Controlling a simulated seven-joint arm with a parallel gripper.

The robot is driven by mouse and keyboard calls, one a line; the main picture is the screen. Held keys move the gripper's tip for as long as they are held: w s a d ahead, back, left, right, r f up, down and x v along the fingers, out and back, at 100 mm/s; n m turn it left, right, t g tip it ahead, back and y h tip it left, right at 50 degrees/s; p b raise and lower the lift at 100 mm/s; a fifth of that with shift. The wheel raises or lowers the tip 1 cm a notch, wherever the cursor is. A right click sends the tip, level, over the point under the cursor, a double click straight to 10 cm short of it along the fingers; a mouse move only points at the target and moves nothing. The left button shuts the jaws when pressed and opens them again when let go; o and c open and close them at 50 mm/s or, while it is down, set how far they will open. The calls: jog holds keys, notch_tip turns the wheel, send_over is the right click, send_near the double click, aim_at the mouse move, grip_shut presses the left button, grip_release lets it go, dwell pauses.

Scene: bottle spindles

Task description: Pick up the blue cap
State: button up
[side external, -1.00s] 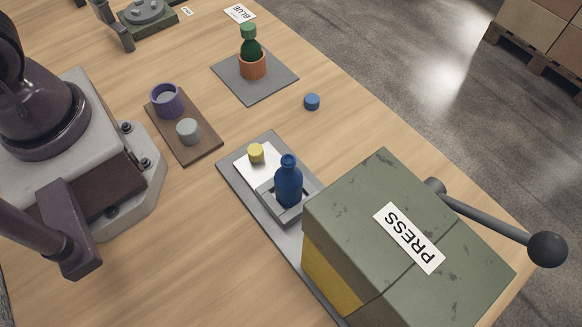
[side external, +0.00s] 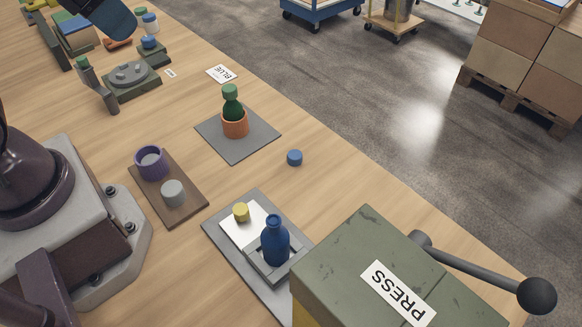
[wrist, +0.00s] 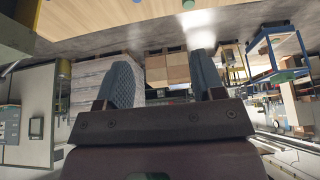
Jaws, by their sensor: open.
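A small blue cap (side external: 294,158) lies alone on the bare wooden table, right of the grey mat with the green bottle. A second blue cap (side external: 149,41) sits on a dark block at the far end of the table. My gripper (wrist: 163,78) shows in the wrist view with two fingers spread wide and nothing between them. In the side view a dark blue part at the top left edge looks like part of my arm or gripper. My gripper is far from the lone cap.
A blue bottle (side external: 274,243) stands in a grey holder beside a yellow cap (side external: 241,212). The green press (side external: 365,265) with its lever stands at front right. A green bottle (side external: 232,107) stands in an orange cup (side external: 235,124). Bare table surrounds the lone cap.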

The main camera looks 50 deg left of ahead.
jog(key=w+d+f+g, duration=0.3)
jog(key=w+f+g, duration=0.1)
jog(key=w+f, duration=0.15)
jog(key=n+g, duration=0.1)
jog(key=n, duration=1.5)
send_over(295, 154)
notch_tip(295, 154, down, 16)
jog(key=shift+n, duration=0.3)
jog(key=f, duration=0.7)
jog(key=shift+s, duration=0.2)
notch_tip(295, 154, down, 6)
jog(key=shift+w+r, duration=0.15)
jog(key=shift+r, duration=0.05)
jog(key=c, duration=1)
